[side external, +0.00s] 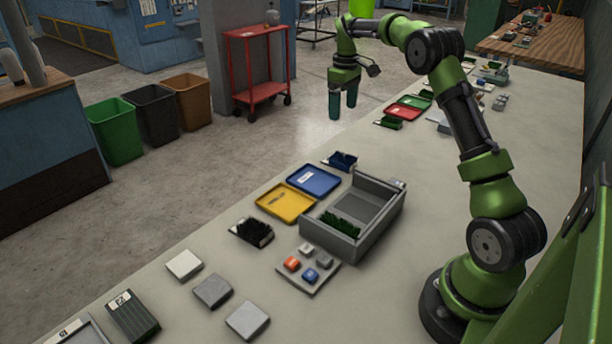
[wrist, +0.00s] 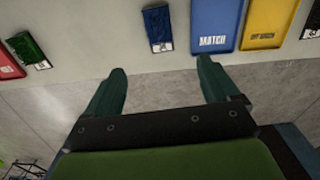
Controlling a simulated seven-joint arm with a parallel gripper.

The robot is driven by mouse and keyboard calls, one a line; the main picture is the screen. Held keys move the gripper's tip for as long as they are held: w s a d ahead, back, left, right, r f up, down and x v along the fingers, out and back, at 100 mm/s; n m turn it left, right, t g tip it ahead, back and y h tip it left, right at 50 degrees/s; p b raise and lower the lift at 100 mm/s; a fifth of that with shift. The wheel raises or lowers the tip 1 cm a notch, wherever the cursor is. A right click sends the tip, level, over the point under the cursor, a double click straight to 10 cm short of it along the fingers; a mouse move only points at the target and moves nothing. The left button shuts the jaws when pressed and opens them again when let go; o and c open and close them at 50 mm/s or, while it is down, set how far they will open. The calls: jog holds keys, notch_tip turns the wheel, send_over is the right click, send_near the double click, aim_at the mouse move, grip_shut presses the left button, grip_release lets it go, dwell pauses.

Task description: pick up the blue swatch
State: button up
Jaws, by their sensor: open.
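The blue swatch (side external: 342,161) is a small dark blue turf piece with a white label end. It lies on the table near its far edge, behind the blue tray (side external: 314,180). In the wrist view the swatch (wrist: 157,24) is at the top middle, left of the blue tray marked MATCH (wrist: 214,22). My gripper (side external: 343,105) is open and empty, raised well above the table's level, fingers pointing down. In the wrist view its fingertips (wrist: 161,69) are apart, with the swatch ahead of them and not between them.
A yellow tray (side external: 285,203) and grey crate (side external: 382,224) holding green turf stand near the blue tray. A black swatch (side external: 246,232), a sample board (side external: 290,279) and grey tiles lie nearer. A green swatch (side external: 388,122) and red tray (side external: 404,113) lie farther back.

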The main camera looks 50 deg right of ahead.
send_over(339, 155)
jog(key=f, duration=1)
jog(key=shift+s+a+f, duration=0.2)
jog(key=shift+s+f, duration=0.05)
jog(key=shift+f, duration=0.05)
jog(key=shift+w+d+f, duration=0.1)
jog(key=shift+w+f, duration=0.05)
jog(key=shift+f, duration=2.6)
